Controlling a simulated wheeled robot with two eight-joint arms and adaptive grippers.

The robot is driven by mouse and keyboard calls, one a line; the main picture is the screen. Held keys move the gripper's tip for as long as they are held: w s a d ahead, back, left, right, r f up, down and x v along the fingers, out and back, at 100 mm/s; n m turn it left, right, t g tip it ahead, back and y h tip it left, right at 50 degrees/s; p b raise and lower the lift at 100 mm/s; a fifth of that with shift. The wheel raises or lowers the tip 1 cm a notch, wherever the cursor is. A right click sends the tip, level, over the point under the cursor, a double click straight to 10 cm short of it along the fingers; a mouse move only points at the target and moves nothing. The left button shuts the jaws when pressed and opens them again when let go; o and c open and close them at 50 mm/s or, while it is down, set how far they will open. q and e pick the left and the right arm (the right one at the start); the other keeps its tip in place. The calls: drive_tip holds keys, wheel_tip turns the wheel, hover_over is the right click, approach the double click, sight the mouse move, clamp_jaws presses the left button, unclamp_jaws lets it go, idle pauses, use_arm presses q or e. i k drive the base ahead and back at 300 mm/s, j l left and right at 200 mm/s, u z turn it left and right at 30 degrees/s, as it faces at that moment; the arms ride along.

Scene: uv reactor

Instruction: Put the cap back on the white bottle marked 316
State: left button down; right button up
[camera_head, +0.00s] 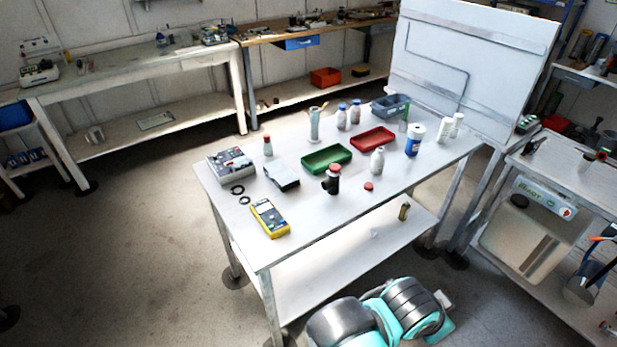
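A white bottle (377,161) stands upright on the white table (225,200), right of the middle, with no coloured cap visible on its top. Its marking is too small to read. A small red cap (368,186) lies on the table just in front of this bottle, apart from it. Neither of my grippers is in view. Only teal and grey links of my own body show at the bottom edge, in front of the table.
A dark bottle with a red top (333,180) stands left of the cap. Green (327,158) and red trays (373,138) lie behind. A blue-and-white container (414,140) and white bottles (445,130) stand right. A yellow multimeter (269,219) lies front left. The front right tabletop is clear.

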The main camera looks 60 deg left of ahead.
sight(377, 163)
drive_tip(key=i+j+u, duration=0.1)
drive_tip(key=u, duration=0.35)
drive_tip(key=i+u, duration=0.15)
drive_tip(key=u, duration=0.3)
drive_tip(key=i+u, duration=0.15)
drive_tip(key=u, duration=0.25)
drive_tip(key=i+u, duration=0.15)
drive_tip(key=u, duration=0.3)
drive_tip(key=i+l+u, duration=0.15)
drive_tip(key=u, duration=0.3)
drive_tip(key=i+l+u, duration=0.1)
drive_tip(key=u, duration=0.35)
drive_tip(key=i+l+u, duration=0.45)
drive_tip(key=k+j, duration=0.1)
